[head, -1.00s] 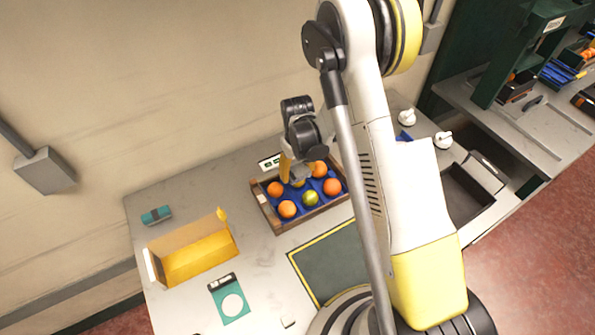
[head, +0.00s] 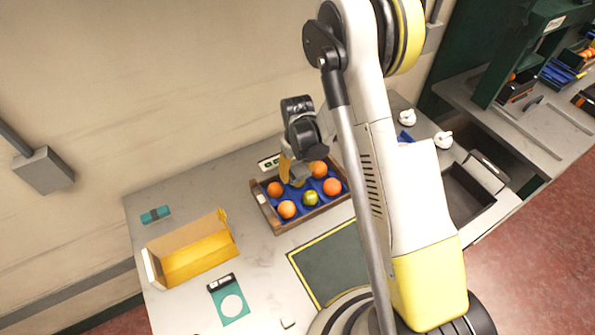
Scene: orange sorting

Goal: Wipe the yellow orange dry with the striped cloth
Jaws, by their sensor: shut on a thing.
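My gripper (head: 294,174) is low over the back of a wooden crate (head: 288,223) with a blue insert. Its jaws are shut on the yellow orange (head: 297,183), which shows only as a small yellow patch among the fruit and is mostly hidden by the fingers. I cannot tell whether it is clear of the insert. I cannot make out a striped cloth for certain; a small blue thing (head: 405,136) shows partly behind my arm at the right.
Several orange fruits and a greenish one (head: 310,199) sit in the crate. An open yellow box (head: 195,262), a teal item (head: 156,215) and a teal card with a white disc (head: 230,303) lie left. A dark mat (head: 325,262) lies in front. White knobs (head: 442,139) stand right.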

